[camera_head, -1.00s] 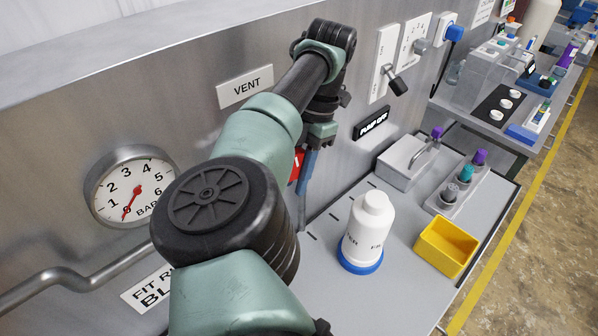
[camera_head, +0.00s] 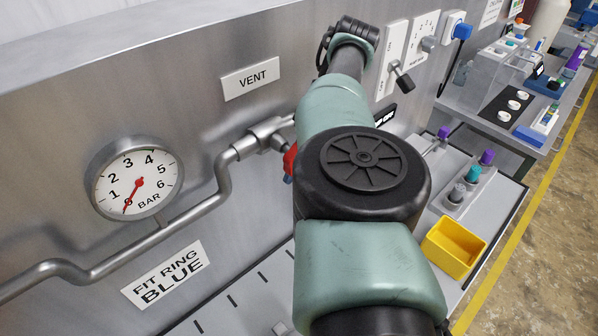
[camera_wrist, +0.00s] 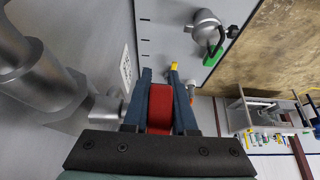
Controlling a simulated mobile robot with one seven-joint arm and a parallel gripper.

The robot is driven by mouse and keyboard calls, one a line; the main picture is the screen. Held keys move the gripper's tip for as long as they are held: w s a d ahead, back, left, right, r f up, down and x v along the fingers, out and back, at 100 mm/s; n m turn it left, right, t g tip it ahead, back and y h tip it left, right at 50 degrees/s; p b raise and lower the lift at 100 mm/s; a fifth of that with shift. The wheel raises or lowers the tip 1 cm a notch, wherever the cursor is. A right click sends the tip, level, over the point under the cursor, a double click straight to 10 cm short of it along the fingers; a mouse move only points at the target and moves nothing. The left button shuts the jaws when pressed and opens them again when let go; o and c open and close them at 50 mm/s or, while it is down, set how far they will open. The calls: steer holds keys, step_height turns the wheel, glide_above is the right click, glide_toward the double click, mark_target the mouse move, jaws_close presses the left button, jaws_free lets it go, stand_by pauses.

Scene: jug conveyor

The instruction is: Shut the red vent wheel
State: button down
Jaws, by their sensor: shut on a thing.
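The red vent wheel (camera_wrist: 160,106) sits between the two blue fingers of my gripper (camera_wrist: 160,80) in the wrist view. The fingers are shut on it, one on each side. In the head view only a small red part of the wheel (camera_head: 290,159) shows at the left edge of my arm, at the end of the valve on the grey pipe (camera_head: 222,180). My arm hides the rest of the wheel and most of the gripper there. The VENT sign (camera_head: 251,79) is on the wall above.
A pressure gauge (camera_head: 134,180) with its needle near 0 is left of the valve. A yellow bin (camera_head: 454,247) and a rack of capped bottles (camera_head: 464,192) stand right of my arm.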

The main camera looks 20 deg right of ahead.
steer(key=shift+f, duration=0.15)
steer(key=c, duration=1)
jaws_free()
